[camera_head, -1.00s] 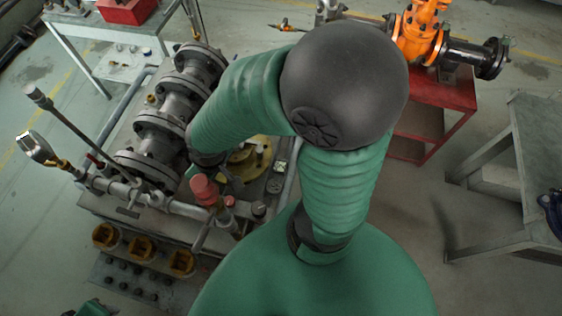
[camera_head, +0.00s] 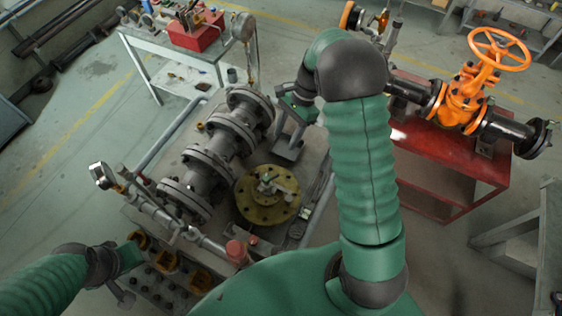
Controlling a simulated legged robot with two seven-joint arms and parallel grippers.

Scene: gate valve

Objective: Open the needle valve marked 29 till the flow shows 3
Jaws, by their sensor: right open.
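No marking 29 and no flow reading is legible, so I cannot tell which fitting is the needle valve. A thin pipe run (camera_head: 205,240) with small fittings crosses the front of the grey bench, with a round gauge (camera_head: 101,175) at its left end and a red cap (camera_head: 237,252) at its right. My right gripper (camera_head: 288,150) is open and empty, pointing down over the back right of the bench, beyond the brass flange (camera_head: 265,208). My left gripper (camera_head: 124,292) is low at the lower left, beside the yellow-brown blocks; its finger opening does not show clearly.
A row of dark flanged pipes (camera_head: 208,160) stands on the bench left of the brass flange. An orange gate valve (camera_head: 465,98) sits on a red stand (camera_head: 445,180) at the right. A table with a red box (camera_head: 195,35) is behind. Open floor lies at the left.

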